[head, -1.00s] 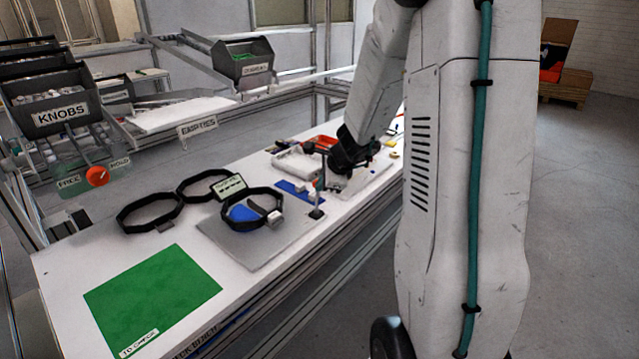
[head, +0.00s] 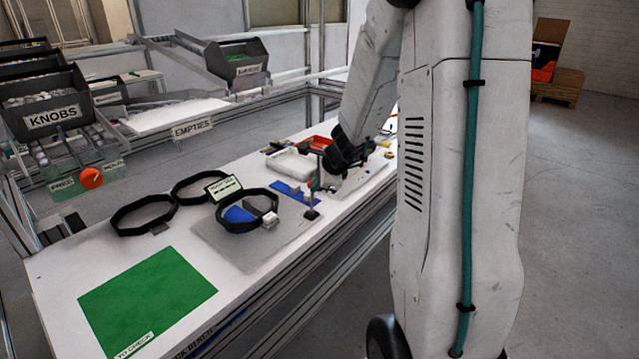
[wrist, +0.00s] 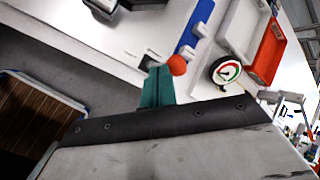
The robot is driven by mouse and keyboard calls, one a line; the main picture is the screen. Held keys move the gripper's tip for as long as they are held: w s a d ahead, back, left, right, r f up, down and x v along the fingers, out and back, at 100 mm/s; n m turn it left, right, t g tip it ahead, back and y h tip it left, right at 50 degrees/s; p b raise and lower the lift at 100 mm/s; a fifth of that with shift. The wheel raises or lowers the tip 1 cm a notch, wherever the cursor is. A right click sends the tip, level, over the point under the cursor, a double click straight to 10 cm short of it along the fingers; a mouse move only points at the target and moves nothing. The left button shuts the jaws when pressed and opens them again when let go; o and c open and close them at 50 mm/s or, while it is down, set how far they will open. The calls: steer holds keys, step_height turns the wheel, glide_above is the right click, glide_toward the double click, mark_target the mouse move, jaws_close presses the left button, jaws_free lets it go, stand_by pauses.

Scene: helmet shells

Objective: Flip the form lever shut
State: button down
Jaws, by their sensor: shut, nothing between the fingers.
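A red-orange ball knob (wrist: 177,65), which looks like the lever's end, shows right at the teal fingertips of my gripper (wrist: 158,80) in the wrist view. The fingers are together with nothing between them. Whether they touch the knob I cannot tell. In the head view a thin dark upright post (head: 314,190) stands at the right edge of the grey plate (head: 225,250), close to my gripper (head: 316,184). A black ring (head: 236,226) with a blue pad (head: 238,214) inside rests on that plate. The lever's pivot is not clear in either view.
A dial gauge (wrist: 226,70) and a red-orange tray (wrist: 268,52) lie beyond the fingers in the wrist view. A white tray (head: 292,165) and blue strip (head: 294,193) lie behind the post. Two loose black rings (head: 144,214) and a green mat (head: 148,300) occupy the left bench.

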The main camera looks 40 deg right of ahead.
steer(key=shift+r, duration=0.15)
steer(key=shift+r, duration=0.6)
steer(key=s+d+r, duration=0.5)
steer(key=s+r, duration=0.3)
steer(key=shift+s+d+r, duration=0.15)
steer(key=shift+d+r, duration=0.1)
steer(key=shift+d, duration=0.1)
